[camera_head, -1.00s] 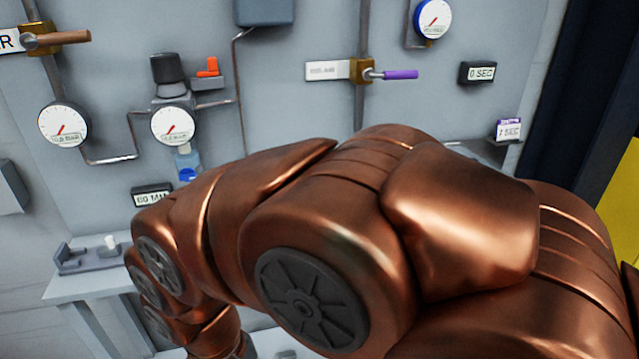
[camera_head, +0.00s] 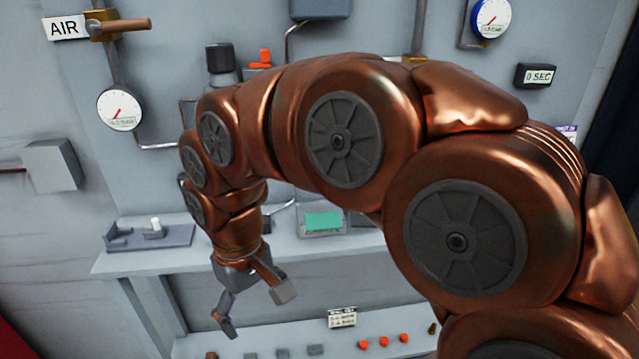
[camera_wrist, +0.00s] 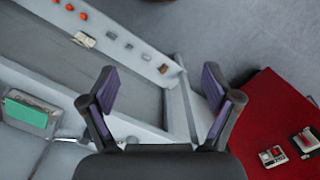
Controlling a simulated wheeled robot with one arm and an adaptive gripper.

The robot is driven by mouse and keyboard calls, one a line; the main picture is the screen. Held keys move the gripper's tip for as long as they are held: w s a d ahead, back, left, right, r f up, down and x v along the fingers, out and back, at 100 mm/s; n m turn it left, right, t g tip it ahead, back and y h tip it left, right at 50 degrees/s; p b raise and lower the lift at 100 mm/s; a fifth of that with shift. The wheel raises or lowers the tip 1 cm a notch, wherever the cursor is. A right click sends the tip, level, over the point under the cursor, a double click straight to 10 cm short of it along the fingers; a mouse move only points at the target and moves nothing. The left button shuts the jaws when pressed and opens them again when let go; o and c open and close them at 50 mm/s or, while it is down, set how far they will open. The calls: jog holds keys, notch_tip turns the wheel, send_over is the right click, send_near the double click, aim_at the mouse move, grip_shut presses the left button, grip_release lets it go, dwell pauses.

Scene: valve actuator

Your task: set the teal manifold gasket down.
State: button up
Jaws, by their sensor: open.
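The teal manifold gasket (camera_head: 323,221) shows as a flat teal rectangle on a pale grey block or tray on the shelf. It also shows at the left edge of the wrist view (camera_wrist: 27,114). I cannot tell how it is seated there. My gripper (camera_head: 254,306) is open, its fingers spread and pointing down, in front of the shelf and left of the gasket. In the wrist view nothing is between the fingers (camera_wrist: 158,88). The gasket is apart from the gripper.
The grey shelf (camera_head: 115,262) carries a grey fixture (camera_head: 150,236) at its left. A lower ledge (camera_head: 270,340) holds orange and grey small parts and a label (camera_head: 342,317). Gauges and valves line the wall behind. A red surface (camera_wrist: 265,105) with small parts lies at right in the wrist view.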

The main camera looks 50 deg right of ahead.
jog(key=shift+o, duration=0.5)
jog(key=w+d+r+m, duration=0.1)
jog(key=w+d+r, duration=0.2)
jog(key=w+d, duration=0.3)
jog(key=w, duration=0.3)
jog(key=shift+d+r+t, duration=0.25)
jog(key=shift+r+t, duration=0.05)
jog(key=shift+t, duration=0.1)
jog(key=m, duration=0.7)
send_over(322, 217)
jog(key=f, duration=0.1)
jog(key=shift+f, duration=0.15)
jog(key=shift+f+p, duration=0.85)
jog(key=shift+f, duration=2.95)
jog(key=shift+c, duration=0.3)
